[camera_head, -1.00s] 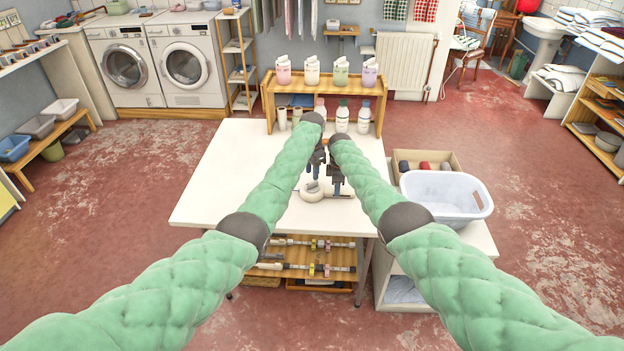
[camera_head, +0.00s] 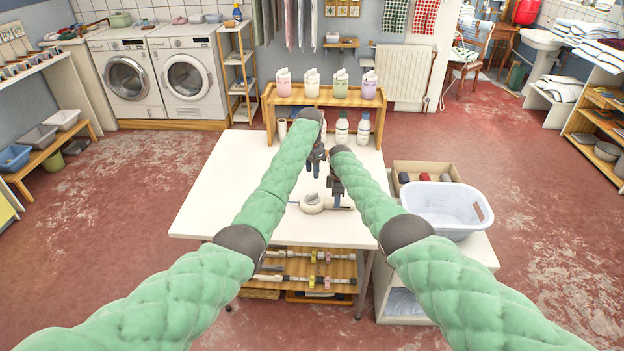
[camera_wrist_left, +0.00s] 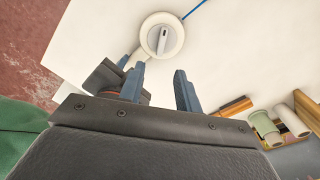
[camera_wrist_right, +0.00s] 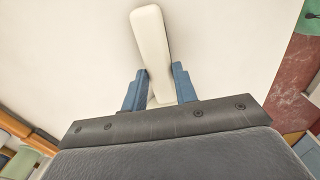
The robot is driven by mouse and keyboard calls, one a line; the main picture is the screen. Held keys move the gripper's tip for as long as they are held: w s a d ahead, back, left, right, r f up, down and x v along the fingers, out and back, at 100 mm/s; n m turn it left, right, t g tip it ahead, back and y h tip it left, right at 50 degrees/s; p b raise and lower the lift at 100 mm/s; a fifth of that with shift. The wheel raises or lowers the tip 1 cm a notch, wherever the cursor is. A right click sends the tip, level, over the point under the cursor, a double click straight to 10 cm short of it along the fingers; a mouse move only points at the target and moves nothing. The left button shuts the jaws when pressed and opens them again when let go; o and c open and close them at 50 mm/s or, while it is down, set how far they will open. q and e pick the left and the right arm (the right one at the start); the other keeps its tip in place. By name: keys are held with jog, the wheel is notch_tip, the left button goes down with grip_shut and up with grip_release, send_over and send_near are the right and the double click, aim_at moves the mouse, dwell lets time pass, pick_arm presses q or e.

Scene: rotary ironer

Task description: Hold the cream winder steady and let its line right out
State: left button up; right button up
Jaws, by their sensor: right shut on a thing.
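The cream winder (camera_head: 311,204) lies on the white table, a round body with a handle to the right. In the left wrist view the winder (camera_wrist_left: 152,47) shows a grey crank on its top, and a blue line (camera_wrist_left: 194,10) runs from it out of the picture. My right gripper (camera_head: 336,198) is shut on the winder's cream handle, which stands out between its fingers in the right wrist view (camera_wrist_right: 151,38). My left gripper (camera_head: 316,172) is open and empty above the table, apart from the winder. In the left wrist view its two fingers (camera_wrist_left: 158,75) are spread.
The white table (camera_head: 220,190) is bare at its left. A wooden shelf (camera_head: 270,110) with bottles stands at its back. A white-blue basket (camera_head: 445,208) and a cardboard box (camera_head: 455,170) stand to the right.

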aim_at(310, 195)
pick_arm(q)
jog(key=s+f+t+h, duration=0.1)
jog(key=f+h, duration=0.1)
jog(key=s+a+f+t+h, duration=0.1)
jog(key=f+h, duration=0.1)
jog(key=f, duration=0.1)
jog(key=a+f+m+h, duration=0.1)
jog(key=f+h, duration=0.1)
jog(key=f, duration=0.1)
jog(key=shift+s+t+h, duration=0.3)
jog(key=shift+s+t, duration=0.1)
jog(key=s+a+n+t+h, duration=0.1)
jog(key=s+a+t+h, duration=0.35)
jog(key=a, duration=0.25)
jog(key=shift+t+y, duration=0.25)
jog(key=shift+y, duration=0.1)
jog(key=x, duration=1.2)
jog(key=shift+w, duration=0.35)
grip_shut()
